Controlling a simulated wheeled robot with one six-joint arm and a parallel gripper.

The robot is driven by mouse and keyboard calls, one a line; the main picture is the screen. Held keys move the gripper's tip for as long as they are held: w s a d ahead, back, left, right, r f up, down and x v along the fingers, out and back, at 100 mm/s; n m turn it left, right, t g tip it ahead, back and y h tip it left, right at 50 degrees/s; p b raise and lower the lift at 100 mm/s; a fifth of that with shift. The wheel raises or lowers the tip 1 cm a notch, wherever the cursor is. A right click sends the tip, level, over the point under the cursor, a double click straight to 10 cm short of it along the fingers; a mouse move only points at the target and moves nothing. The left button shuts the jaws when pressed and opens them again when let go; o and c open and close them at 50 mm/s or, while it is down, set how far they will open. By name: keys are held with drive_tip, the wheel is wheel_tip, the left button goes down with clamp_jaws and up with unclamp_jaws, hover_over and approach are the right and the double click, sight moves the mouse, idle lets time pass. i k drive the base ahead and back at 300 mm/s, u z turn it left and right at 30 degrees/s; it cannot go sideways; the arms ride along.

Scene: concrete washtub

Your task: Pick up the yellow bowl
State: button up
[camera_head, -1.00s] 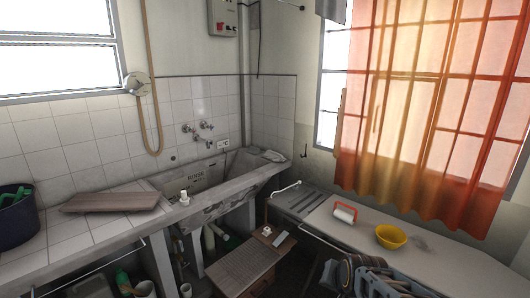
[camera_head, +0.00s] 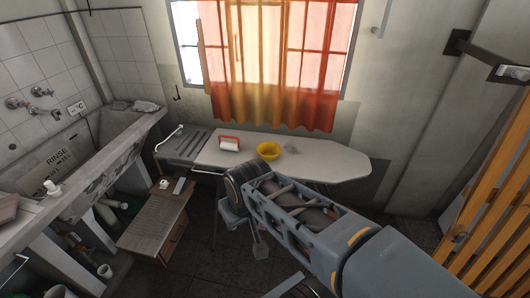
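The yellow bowl (camera_head: 268,151) stands upright on the white ironing board (camera_head: 330,163), near its back edge. It looks empty. My arm (camera_head: 310,225) reaches in from the lower right, and its dark rounded joint (camera_head: 240,180) is in front of the board, below and left of the bowl in the picture. Grey parts hang below that joint, partly behind the arm. I cannot make out the gripper's fingers clearly among them. Nothing of mine touches the bowl.
A white roll with a red-orange frame (camera_head: 229,143) lies left of the bowl. A wooden cabinet (camera_head: 152,228) stands below the board's left end. The concrete washtub (camera_head: 85,165) is at left, a slatted wooden panel (camera_head: 490,200) at right. The board's right part is clear.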

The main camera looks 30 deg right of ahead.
sight(268, 151)
drive_tip(key=z, duration=0.45)
drive_tip(key=k, duration=0.55)
drive_tip(key=u, duration=0.25)
drive_tip(key=i, duration=0.6)
drive_tip(key=u, duration=0.45)
drive_tip(key=i, duration=0.75)
drive_tip(key=z, duration=0.85)
drive_tip(key=i, duration=0.4)
drive_tip(key=z, duration=0.45)
